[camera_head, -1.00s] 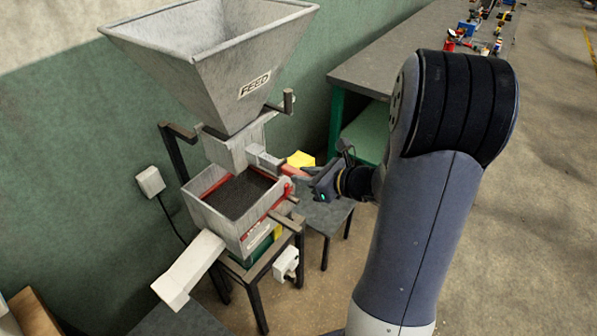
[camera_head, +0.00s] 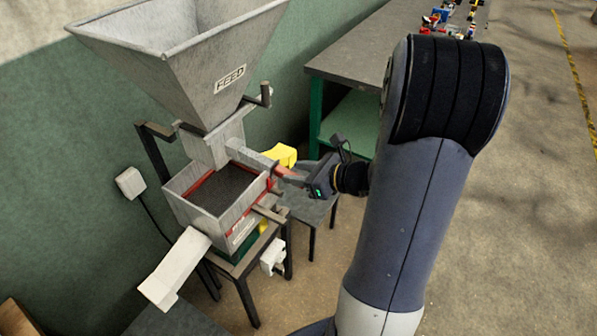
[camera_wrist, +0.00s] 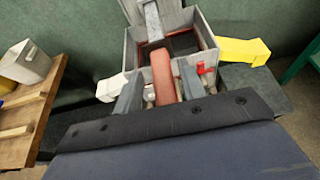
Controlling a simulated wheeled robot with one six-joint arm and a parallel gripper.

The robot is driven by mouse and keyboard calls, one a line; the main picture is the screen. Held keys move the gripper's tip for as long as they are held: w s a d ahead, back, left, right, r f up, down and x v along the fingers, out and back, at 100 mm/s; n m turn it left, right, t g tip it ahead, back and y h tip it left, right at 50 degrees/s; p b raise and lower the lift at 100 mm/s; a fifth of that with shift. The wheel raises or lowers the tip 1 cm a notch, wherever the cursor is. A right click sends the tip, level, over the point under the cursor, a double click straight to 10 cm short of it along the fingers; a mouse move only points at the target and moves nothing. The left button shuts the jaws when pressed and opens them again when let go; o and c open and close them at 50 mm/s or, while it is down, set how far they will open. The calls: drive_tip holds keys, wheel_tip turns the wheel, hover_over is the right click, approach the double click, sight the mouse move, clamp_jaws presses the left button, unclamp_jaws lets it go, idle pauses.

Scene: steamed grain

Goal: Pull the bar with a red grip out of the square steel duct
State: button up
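The square steel duct (camera_head: 252,158) sticks out to the right below the FEED hopper. It also shows in the wrist view (camera_wrist: 153,22), its open end toward me. The bar's red grip (camera_wrist: 163,76) projects from that end toward my gripper; the rest of the bar is hidden. The red grip also shows in the head view (camera_head: 287,173), partly covered by my fingers. My gripper (camera_wrist: 160,88) is open, one finger on each side of the red grip. A gap shows between the left finger and the grip; the right finger is closer to it.
The hopper (camera_head: 190,50) stands above an open box (camera_head: 240,213) of dark grain with red inner edging. A yellow chute (camera_wrist: 242,50) and a white chute (camera_head: 175,268) flank the box. A wooden rack (camera_wrist: 30,108) lies left in the wrist view. A grey workbench (camera_head: 350,60) stands behind.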

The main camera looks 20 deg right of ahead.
drive_tip(key=shift+o, duration=0.9)
drive_tip(key=b+v, duration=0.1)
drive_tip(key=v, duration=0.9)
drive_tip(key=shift+s+d+r, duration=0.15)
drive_tip(key=shift+s+r, duration=0.05)
drive_tip(key=shift+s, duration=0.1)
drive_tip(key=p+x, duration=0.1)
drive_tip(key=x, duration=1)
drive_tip(key=shift+w, duration=0.1)
drive_tip(key=shift+w+a, duration=0.35)
drive_tip(key=shift+w, duration=0.15)
